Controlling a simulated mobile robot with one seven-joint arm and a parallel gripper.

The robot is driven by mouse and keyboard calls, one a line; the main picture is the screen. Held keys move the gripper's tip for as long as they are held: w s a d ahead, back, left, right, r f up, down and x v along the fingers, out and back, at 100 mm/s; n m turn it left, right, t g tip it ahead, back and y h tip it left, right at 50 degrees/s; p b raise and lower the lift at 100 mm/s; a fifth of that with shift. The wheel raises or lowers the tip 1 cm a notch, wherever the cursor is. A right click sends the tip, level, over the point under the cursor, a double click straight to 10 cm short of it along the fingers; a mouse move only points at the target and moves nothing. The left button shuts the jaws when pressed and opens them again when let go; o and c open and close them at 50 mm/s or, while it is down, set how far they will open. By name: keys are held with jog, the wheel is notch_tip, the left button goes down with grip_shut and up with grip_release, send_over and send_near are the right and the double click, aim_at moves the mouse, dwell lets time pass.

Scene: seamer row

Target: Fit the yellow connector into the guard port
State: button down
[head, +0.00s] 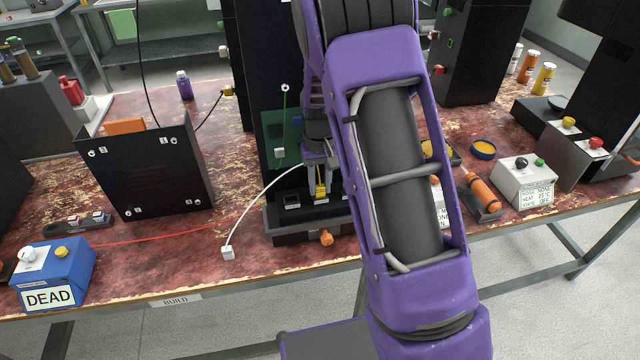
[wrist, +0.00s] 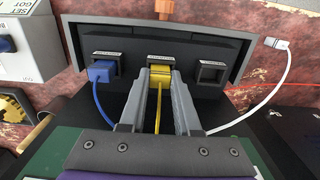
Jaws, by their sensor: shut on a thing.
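The yellow connector (wrist: 160,73) is between the fingertips of my gripper (wrist: 162,82), with its yellow cable running back between the fingers. It is at the mouth of the middle port of a dark panel (wrist: 133,45); I cannot tell how deep it sits. The small label above that port is too small to read. In the head view, my gripper (head: 321,184) points down at the panel, with the yellow connector (head: 321,191) below it. In the wrist view, a blue connector (wrist: 101,72) is in the left port, and the right port (wrist: 211,73) is empty.
A white connector (head: 228,252) on a white cable lies on the table left of the panel. An orange knob (head: 326,237) is on the panel's front. A black box (head: 150,165) and a blue box marked DEAD (head: 52,272) stand to the left. A green board (head: 283,138) is behind.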

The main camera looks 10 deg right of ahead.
aim_at(320, 186)
jog(key=shift+f, duration=0.2)
jog(key=c, duration=0.6)
grip_release()
jog(key=shift+r, duration=0.1)
notch_tip(320, 186, up, 12)
jog(key=shift+r+p, duration=0.15)
jog(key=shift+p, duration=0.3)
jog(key=shift+s, duration=0.1)
